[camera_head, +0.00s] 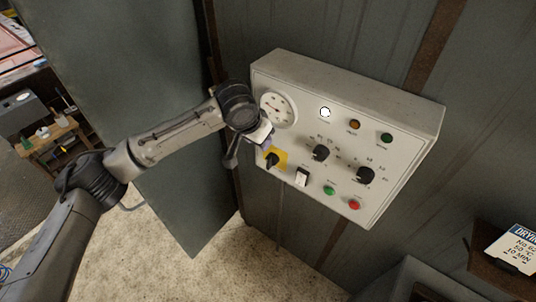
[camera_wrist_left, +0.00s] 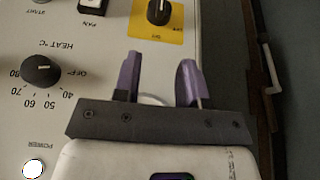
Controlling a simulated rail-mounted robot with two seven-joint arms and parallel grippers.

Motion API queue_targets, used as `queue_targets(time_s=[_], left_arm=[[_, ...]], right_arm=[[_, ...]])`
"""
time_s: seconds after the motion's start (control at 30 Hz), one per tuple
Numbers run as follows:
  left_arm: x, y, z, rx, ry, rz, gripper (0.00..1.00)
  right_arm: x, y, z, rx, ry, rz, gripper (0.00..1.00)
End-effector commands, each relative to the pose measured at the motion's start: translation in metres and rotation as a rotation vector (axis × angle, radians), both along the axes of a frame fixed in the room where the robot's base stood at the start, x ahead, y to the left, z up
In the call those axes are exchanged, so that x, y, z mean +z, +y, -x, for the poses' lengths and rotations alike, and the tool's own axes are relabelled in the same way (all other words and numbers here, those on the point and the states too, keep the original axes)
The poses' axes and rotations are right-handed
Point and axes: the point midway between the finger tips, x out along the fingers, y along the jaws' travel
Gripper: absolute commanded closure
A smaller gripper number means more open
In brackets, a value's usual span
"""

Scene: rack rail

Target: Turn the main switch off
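The main switch (camera_head: 272,160) is a black rotary knob on a yellow plate (camera_head: 281,155) at the lower left of the grey control panel (camera_head: 345,82). In the left wrist view the switch (camera_wrist_left: 159,12) is at the top edge, with small ON and OFF labels beside it. My left gripper (camera_head: 266,140) is in front of the panel, just above the switch in the head view. Its two purple fingers (camera_wrist_left: 159,78) are spread apart with nothing between them, and the switch lies beyond their tips. My right gripper is out of view.
The panel also carries a round gauge (camera_head: 278,109), a lit white lamp (camera_head: 325,112), two black dials (camera_head: 320,152), a rocker switch (camera_head: 302,177), a green button (camera_head: 329,190) and a red button (camera_head: 354,205). A large grey door panel (camera_head: 125,60) stands left. Floor below is clear.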

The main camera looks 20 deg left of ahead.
Motion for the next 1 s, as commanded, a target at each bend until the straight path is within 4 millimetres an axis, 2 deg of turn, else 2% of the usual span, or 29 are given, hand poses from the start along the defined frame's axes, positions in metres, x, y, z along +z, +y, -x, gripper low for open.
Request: queue_targets(time_s=[0.3, 0.5, 0.7, 1.0], left_arm=[[-0.055, -0.007, -0.021, -0.002, 0.001, -0.003, 0.62], [-0.084, -0.010, -0.033, -0.002, 0.001, -0.003, 0.62], [-0.101, -0.011, -0.040, -0.003, 0.000, -0.004, 0.62], [-0.109, -0.013, -0.043, -0.004, -0.002, -0.002, 0.62]], right_arm=[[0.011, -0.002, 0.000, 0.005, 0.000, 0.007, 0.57], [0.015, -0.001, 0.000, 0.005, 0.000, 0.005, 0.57], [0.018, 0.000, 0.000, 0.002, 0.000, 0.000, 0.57], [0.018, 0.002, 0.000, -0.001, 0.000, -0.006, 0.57]])
